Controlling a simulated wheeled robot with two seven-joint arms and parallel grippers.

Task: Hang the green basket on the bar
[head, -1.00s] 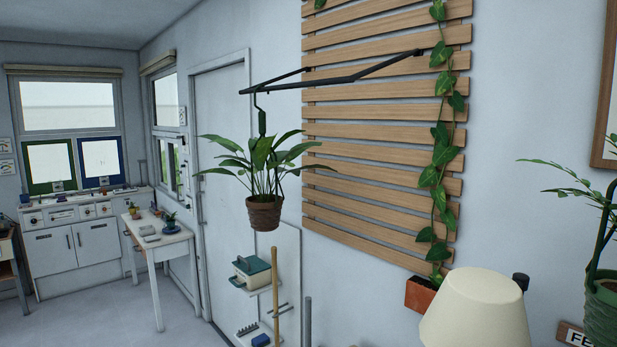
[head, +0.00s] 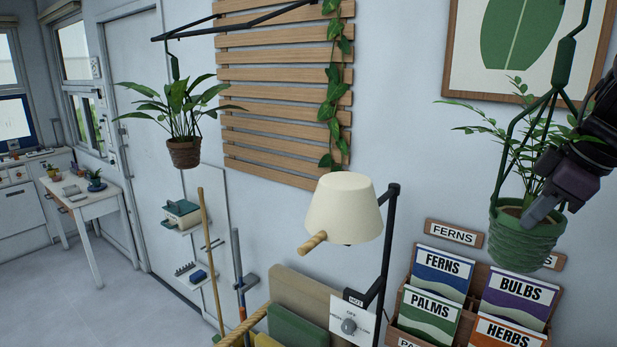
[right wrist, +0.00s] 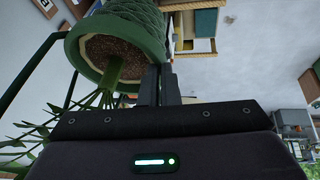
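The green basket (head: 525,240) is at the right of the head view, with a leafy plant in it and green hanger straps rising to a hook (head: 566,50). My right gripper (head: 545,207) is shut on the basket's rim, and the basket is in the air before the wall. In the right wrist view the fingers (right wrist: 164,85) are close together at the rim of the basket (right wrist: 118,40). The black bar (head: 235,28) juts from the wooden slat panel at upper left, above and left of the basket. My left gripper is not in view.
A brown pot (head: 184,153) with a plant hangs from the bar's left end. A cream lamp (head: 343,210) on a black post stands between bar and basket. Seed packets (head: 440,270) stand in a rack below the basket. A framed picture (head: 600,70) hangs behind it.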

